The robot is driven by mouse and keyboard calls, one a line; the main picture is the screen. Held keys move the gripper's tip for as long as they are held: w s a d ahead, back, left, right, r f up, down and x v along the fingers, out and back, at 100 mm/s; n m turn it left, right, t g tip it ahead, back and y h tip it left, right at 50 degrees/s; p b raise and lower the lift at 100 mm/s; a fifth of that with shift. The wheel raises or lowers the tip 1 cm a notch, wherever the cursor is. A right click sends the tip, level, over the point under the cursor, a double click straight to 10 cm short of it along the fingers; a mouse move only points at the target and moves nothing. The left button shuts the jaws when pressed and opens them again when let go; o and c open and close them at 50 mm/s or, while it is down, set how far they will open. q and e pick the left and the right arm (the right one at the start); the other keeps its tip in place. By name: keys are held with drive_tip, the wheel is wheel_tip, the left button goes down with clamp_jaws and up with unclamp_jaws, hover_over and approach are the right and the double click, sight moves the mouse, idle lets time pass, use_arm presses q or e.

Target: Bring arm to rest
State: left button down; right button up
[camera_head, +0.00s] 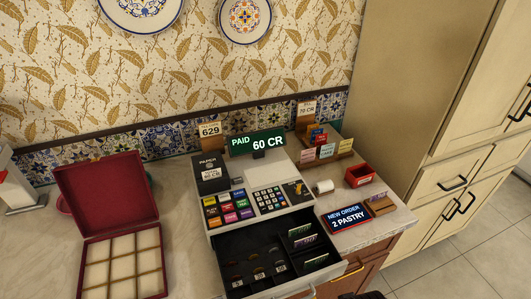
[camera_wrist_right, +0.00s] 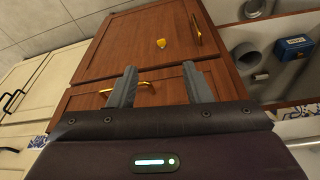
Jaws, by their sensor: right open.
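My right gripper (camera_wrist_right: 160,84) is open and empty in the right wrist view, its two grey fingers apart in front of a brown wooden cabinet (camera_wrist_right: 135,45). I cannot tell from this view how far the fingers are from the cabinet. At the bottom edge of the head view only small dark parts show, too cut off to tell what they are. My left gripper is in neither view. The cash register (camera_head: 262,203) stands on the counter in the head view, its black drawer (camera_head: 250,249) pulled open. Its display reads PAID 60 CR (camera_head: 258,144).
An open red box (camera_head: 107,192) with a divided tray stands left of the register. A NEW ORDER 2 PASTRY sign (camera_head: 347,217), a small red tray (camera_head: 360,176) and a card stand (camera_head: 325,150) are on the right. Cream cupboards (camera_head: 440,100) stand further right. The cabinet has a brass handle (camera_wrist_right: 196,30).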

drive_tip(key=s+d+f+g+b, duration=0.1)
drive_tip(key=s+f, duration=0.3)
drive_tip(key=f, duration=0.9)
drive_tip(key=s+f+b, duration=0.1)
drive_tip(key=s+f, duration=0.4)
drive_tip(key=f, duration=0.8)
drive_tip(key=s+d+f+g+b, duration=0.1)
drive_tip(key=s+d+f, duration=0.2)
drive_tip(key=s+f, duration=0.8)
drive_tip(key=s, duration=0.3)
drive_tip(key=shift+s+f, duration=0.25)
drive_tip(key=shift+f, duration=0.05)
